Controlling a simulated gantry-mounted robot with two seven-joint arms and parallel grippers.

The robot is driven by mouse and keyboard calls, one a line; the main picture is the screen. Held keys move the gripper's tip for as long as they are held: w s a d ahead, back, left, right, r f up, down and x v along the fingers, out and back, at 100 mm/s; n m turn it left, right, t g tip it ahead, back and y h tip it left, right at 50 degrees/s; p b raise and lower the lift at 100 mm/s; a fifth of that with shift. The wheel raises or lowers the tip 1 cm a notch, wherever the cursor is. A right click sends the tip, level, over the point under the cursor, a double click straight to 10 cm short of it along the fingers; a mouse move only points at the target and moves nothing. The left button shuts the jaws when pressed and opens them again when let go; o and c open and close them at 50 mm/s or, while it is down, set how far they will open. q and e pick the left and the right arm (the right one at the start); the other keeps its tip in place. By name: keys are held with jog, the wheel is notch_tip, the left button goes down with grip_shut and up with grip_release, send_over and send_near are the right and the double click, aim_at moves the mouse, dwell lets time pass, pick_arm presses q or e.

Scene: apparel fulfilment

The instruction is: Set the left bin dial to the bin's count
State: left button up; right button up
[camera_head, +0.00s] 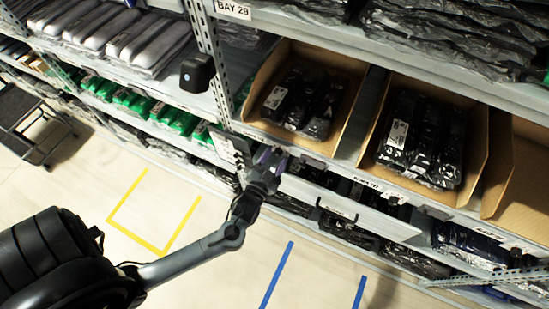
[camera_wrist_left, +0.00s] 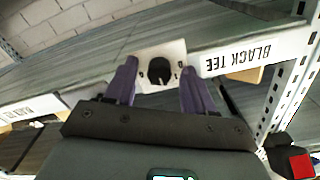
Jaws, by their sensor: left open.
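The left bin (camera_head: 345,107) is an open cardboard bin on the shelf, holding a few black bagged garments (camera_head: 303,101) with a white label; their exact number is hard to tell. A dial (camera_wrist_left: 160,73) with a black round knob on a white plate with small marks sits on the shelf edge. My left gripper (camera_head: 268,160) is at the shelf edge below the left bin and hides the dial in the head view. In the left wrist view its purple fingers (camera_wrist_left: 160,82) are open, one on each side of the knob, with visible gaps. My right gripper is not in view.
A second cardboard bin (camera_head: 477,155) with black bagged garments stands to the right. A BLACK TEE label (camera_wrist_left: 257,54) is beside the dial. A rack upright (camera_wrist_left: 288,85) and a black box (camera_head: 197,72) are nearby. The floor has yellow (camera_head: 128,197) and blue tape (camera_head: 277,274).

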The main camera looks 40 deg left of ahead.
pick_arm(q)
grip_shut()
dwell(0.3)
jog(key=shift+n, duration=0.3)
jog(key=n+p, duration=0.1)
jog(key=n, duration=0.1)
jog(key=shift+n, duration=0.4)
jog(key=shift+d+n+p, duration=0.1)
jog(key=shift+n+p, duration=0.4)
jog(key=shift+n, duration=1.7)
grip_release()
